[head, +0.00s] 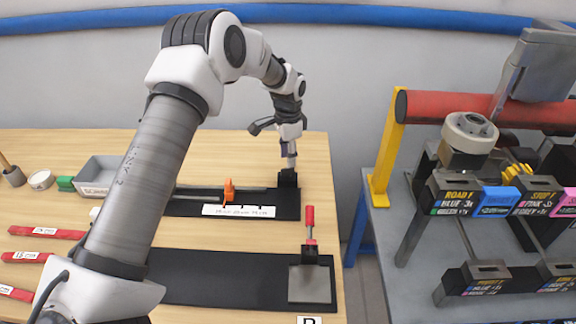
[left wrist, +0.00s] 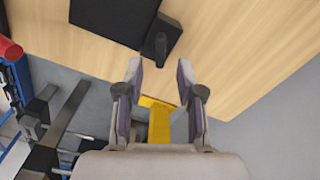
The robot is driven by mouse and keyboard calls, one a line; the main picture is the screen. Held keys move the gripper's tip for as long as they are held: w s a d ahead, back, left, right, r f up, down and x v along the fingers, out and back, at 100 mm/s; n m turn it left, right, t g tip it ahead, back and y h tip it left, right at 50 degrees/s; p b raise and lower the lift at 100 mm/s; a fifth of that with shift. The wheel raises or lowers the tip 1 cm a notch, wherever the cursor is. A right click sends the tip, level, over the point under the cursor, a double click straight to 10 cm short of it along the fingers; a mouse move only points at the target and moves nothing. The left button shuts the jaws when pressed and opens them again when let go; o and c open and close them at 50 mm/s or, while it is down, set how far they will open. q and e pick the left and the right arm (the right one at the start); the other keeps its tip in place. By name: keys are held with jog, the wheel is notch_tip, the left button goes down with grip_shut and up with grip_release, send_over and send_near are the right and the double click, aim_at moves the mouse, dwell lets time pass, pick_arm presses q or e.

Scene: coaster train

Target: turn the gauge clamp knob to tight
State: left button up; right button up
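A long black gauge base (head: 190,208) lies on the wooden table, with a white scale strip (head: 238,211) along its front. An orange upright piece (head: 228,190) stands on its bar; it may be the clamp knob, but I cannot tell its setting. A dark block (head: 288,179) sits at the base's right end. My left gripper (head: 290,162) points down over this end block, right of the orange piece. In the left wrist view, its fingers (left wrist: 160,72) are apart with nothing between them. A dark block with a short lever-like part (left wrist: 161,42) lies beyond the fingertips. My right gripper is out of view.
A second black base (head: 220,278) with a red-handled upright part (head: 310,222) lies nearer. Red labelled strips (head: 45,232) and a grey tray (head: 98,172) are at left. A grey bench (head: 400,290) with a yellow frame (head: 386,150) stands across a gap at right.

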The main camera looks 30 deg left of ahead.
pick_arm(q)
notch_tip(320, 180, up, 7)
jog(key=shift+r, duration=0.15)
jog(key=shift+d, duration=0.1)
dwell(0.3)
